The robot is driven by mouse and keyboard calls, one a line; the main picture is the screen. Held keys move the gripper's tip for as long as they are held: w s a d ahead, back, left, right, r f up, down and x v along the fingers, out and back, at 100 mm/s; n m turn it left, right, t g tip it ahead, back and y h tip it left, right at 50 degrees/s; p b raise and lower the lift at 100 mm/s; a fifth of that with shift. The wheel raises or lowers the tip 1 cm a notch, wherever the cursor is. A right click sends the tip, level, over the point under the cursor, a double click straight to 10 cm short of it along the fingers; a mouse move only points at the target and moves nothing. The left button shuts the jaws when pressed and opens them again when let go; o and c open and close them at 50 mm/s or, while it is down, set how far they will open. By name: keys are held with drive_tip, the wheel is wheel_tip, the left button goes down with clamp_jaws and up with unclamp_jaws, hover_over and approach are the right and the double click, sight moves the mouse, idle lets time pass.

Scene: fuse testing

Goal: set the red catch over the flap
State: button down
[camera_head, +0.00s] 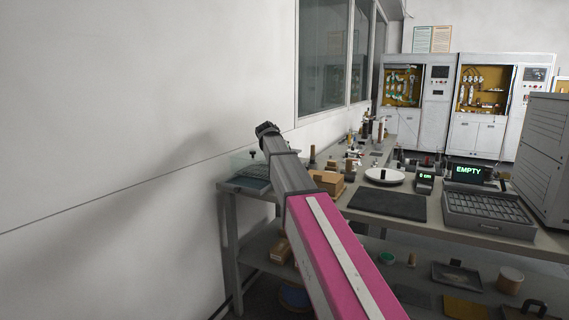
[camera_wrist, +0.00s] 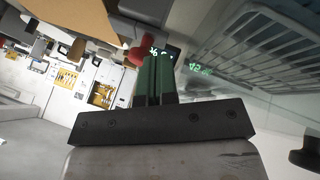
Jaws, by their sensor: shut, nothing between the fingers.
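My gripper (camera_wrist: 156,62) has dark green fingers pressed together, with nothing between them. A small red part, seemingly the red catch (camera_wrist: 136,55), shows at the left of the fingertips in the wrist view. It looks close to them or touching; I cannot tell which. Its lower end is partly hidden by the fingers. I cannot make out the flap for certain. In the head view my arm reaches over the left end of the workbench, beside a clear box (camera_head: 240,163). The fingers and the red catch cannot be made out there.
The workbench holds a dark mat (camera_head: 388,204), a white dish (camera_head: 384,176), a slotted grey tray (camera_head: 488,212) and a display reading EMPTY (camera_head: 468,171). A cardboard-coloured box (camera_head: 327,182) stands close to my arm. A white wall (camera_head: 120,120) rises at the left.

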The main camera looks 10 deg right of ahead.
drive_tip(key=s+d, duration=0.2)
drive_tip(key=d, duration=0.1)
drive_tip(key=shift+s+d, duration=0.15)
drive_tip(key=shift+s, duration=0.15)
